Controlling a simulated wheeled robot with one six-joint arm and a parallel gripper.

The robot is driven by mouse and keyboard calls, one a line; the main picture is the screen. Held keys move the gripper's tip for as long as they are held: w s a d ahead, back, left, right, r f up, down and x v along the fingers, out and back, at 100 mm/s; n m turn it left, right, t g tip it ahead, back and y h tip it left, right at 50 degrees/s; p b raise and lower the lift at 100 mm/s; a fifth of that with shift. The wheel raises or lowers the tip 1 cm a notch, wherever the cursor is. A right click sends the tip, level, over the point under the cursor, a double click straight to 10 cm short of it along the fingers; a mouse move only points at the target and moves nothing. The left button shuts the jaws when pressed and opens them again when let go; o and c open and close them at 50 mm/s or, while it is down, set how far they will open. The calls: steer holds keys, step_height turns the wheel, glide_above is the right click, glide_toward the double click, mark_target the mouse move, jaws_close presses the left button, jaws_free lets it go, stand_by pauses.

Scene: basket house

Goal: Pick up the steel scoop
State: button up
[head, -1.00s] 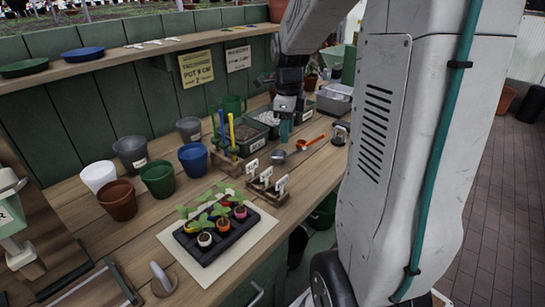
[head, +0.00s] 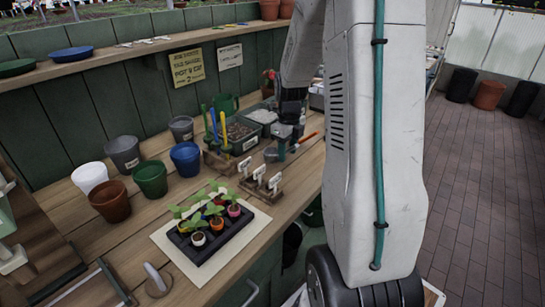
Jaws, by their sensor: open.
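The steel scoop lies on the wooden bench, with its steel bowl (head: 271,155) to the left and its orange handle (head: 307,138) pointing up and right. My gripper (head: 284,149) is open and points down at the scoop, between the bowl and the handle. It hides the middle of the scoop. I cannot tell whether the fingers touch it or stay a little above it.
A row of white labels in a wooden stand (head: 262,185) is close in front. A wooden holder with coloured tools (head: 219,160) and soil trays (head: 240,137) stand behind and left. A seedling tray (head: 215,234) and several pots, including a blue one (head: 186,158), are further left.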

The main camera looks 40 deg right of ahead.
jaws_close()
